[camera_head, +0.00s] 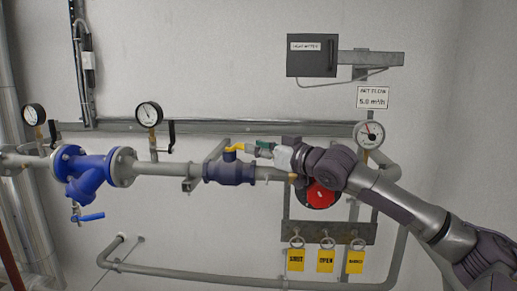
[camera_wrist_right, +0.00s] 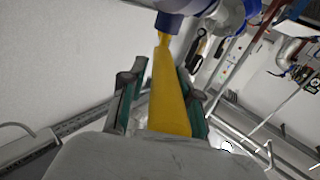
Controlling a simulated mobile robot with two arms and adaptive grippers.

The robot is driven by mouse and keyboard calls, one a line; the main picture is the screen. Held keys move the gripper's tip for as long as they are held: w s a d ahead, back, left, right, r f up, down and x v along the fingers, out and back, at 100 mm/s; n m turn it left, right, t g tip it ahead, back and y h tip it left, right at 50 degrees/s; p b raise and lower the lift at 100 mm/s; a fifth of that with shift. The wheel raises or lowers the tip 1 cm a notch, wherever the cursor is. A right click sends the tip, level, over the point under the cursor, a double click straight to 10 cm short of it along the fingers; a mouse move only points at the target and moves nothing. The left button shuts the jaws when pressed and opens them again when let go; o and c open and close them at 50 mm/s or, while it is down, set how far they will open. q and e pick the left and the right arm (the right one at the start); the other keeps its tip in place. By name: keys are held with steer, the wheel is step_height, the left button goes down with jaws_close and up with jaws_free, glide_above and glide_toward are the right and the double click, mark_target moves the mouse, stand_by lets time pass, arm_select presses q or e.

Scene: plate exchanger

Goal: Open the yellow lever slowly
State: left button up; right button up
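The yellow lever (camera_head: 235,148) sits on top of a dark blue valve (camera_head: 230,172) in the grey pipe. It lies roughly along the pipe and points right, towards my right gripper (camera_head: 263,149). In the right wrist view the yellow lever (camera_wrist_right: 168,95) runs between the two green-padded fingers of the right gripper (camera_wrist_right: 160,88). A gap shows between the left finger and the lever; the right finger is close to it, and contact there cannot be told. The blue valve (camera_wrist_right: 183,7) shows at the top of that view. My left gripper is not in view.
A blue strainer (camera_head: 85,172) and pressure gauges (camera_head: 149,114) are on the left pipe. A red round part (camera_head: 320,194) is below my right wrist. Yellow tags (camera_head: 326,260) hang from a bracket lower down. A grey box (camera_head: 312,56) is on the wall above.

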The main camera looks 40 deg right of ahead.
steer(key=shift+o, duration=1.2)
steer(key=shift+w+d+f, duration=0.1)
steer(key=shift+w, duration=0.05)
steer(key=shift+r, duration=5)
